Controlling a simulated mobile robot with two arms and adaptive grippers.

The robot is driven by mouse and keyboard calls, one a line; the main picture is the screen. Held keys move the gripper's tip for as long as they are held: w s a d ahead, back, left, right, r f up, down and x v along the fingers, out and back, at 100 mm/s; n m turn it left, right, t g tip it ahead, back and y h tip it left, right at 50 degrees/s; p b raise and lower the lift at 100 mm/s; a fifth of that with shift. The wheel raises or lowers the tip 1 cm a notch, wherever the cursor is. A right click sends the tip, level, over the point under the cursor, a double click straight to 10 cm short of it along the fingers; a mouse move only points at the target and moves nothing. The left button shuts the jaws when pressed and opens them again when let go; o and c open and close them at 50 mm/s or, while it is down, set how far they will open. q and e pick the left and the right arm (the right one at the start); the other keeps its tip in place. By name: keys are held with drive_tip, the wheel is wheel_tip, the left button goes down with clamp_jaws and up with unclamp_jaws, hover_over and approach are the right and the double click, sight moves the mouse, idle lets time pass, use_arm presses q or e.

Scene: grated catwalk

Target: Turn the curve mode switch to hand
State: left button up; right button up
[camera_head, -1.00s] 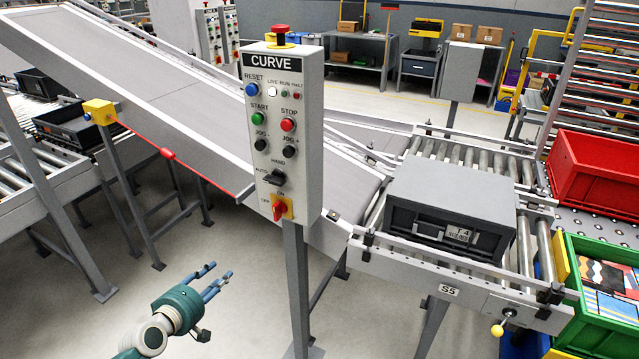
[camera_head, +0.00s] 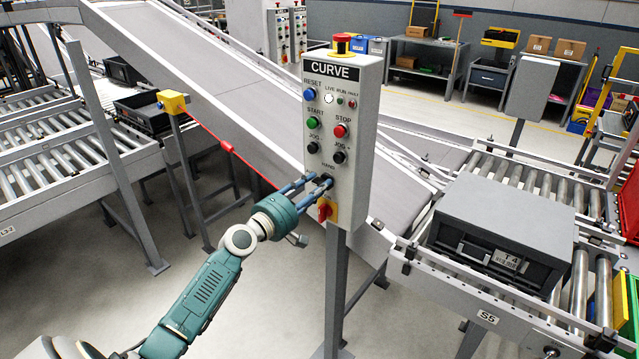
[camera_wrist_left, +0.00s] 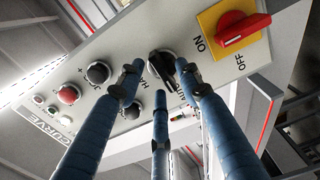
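The grey CURVE control box (camera_head: 345,120) stands on a post in the middle of the head view. Its black curve mode switch (camera_wrist_left: 162,66), below the HAND label, is mostly hidden behind my fingers in the head view. In the wrist view its dark handle shows close to the right-hand finger; its exact setting is hard to read. My left gripper (camera_head: 322,184) is at the lower part of the panel, its blue fingers spread around the switch. In the wrist view the left gripper (camera_wrist_left: 160,82) has gaps between its fingers; contact cannot be told. My right gripper is not in view.
A red ON/OFF switch (camera_head: 324,211) on a yellow plate sits just below the fingers. Black jog buttons (camera_head: 313,147) are above. A red emergency button (camera_head: 342,40) tops the box. A sloping conveyor (camera_head: 235,85) runs behind; a grey crate (camera_head: 510,225) sits on rollers at right.

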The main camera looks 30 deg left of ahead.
use_arm(q)
drive_tip(key=shift+w, duration=0.75)
clamp_jaws()
drive_tip(key=shift+f, duration=0.1)
drive_tip(key=m+b, duration=0.2)
drive_tip(key=m, duration=0.4)
drive_tip(key=m+b, duration=0.3)
drive_tip(key=m, duration=0.3)
drive_tip(key=m+b, duration=0.2)
drive_tip(key=m, duration=0.4)
drive_tip(key=shift+d+f+b, duration=0.25)
drive_tip(key=shift+b, duration=0.05)
